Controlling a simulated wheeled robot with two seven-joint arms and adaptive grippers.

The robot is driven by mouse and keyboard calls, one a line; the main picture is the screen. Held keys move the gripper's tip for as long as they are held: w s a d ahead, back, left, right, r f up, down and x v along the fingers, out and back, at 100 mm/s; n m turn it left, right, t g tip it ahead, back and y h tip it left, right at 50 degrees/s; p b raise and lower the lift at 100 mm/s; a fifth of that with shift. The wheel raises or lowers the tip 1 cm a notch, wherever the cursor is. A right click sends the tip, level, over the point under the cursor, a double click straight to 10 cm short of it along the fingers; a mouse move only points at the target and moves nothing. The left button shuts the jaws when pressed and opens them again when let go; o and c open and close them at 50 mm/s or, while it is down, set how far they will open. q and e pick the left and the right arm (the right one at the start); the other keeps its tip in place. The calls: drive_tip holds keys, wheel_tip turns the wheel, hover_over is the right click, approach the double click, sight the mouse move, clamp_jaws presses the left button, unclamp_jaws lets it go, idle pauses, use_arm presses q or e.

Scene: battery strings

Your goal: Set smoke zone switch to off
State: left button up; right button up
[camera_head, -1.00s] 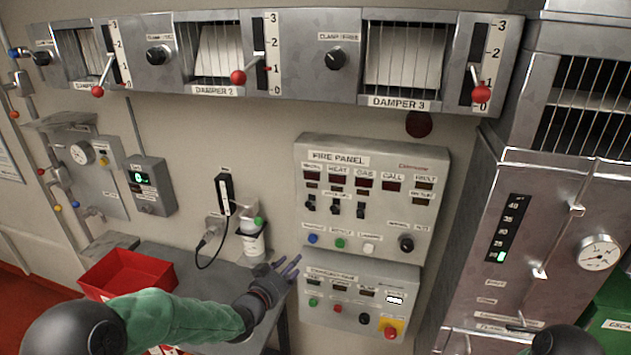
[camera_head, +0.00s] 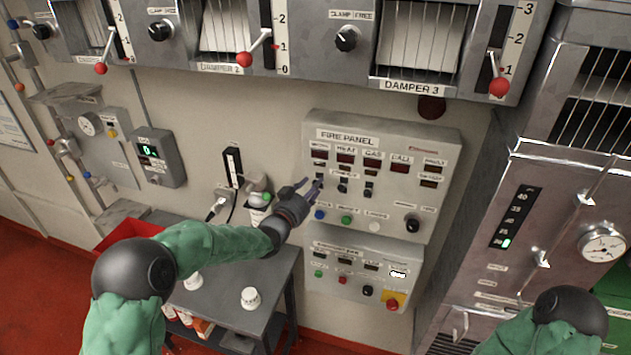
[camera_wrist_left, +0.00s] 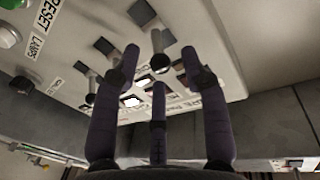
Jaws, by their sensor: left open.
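The grey fire panel (camera_head: 448,212) is on the wall, with a row of small displays and three black toggle switches under the smoke, heat and gas labels. The smoke zone switch (camera_head: 319,181) is the leftmost toggle and is partly covered by my left gripper (camera_head: 311,188). That gripper is open and empty, its fingers close to this switch. In the left wrist view the panel appears turned over. One toggle lever (camera_wrist_left: 160,63) shows between the spread fingertips of the left gripper (camera_wrist_left: 160,72); I cannot tell whether they touch. My right gripper is not in view.
A second control box (camera_head: 330,290) with buttons sits just below the panel. Damper units (camera_head: 360,85) run above. A grey table (camera_head: 220,300) with white containers and a red bin (camera_head: 125,232) is at lower left. A metal cabinet (camera_head: 545,190) stands at right.

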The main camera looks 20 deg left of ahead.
use_arm(q)
drive_tip(key=shift+x, duration=1.35)
clamp_jaws()
drive_tip(key=shift+f+m+t+h+b, duration=0.8)
drive_tip(key=shift+t+b, duration=0.65)
drive_tip(key=shift+b, duration=4.9)
drive_tip(key=shift+f+m+t+h+b, duration=0.6)
drive_tip(key=shift+t+h+b, duration=0.65)
drive_tip(key=shift+b, duration=5.05)
drive_tip(key=shift+f+m+t+h+b, duration=0.7)
drive_tip(key=shift+t+b, duration=1)
drive_tip(key=shift+b, duration=4.65)
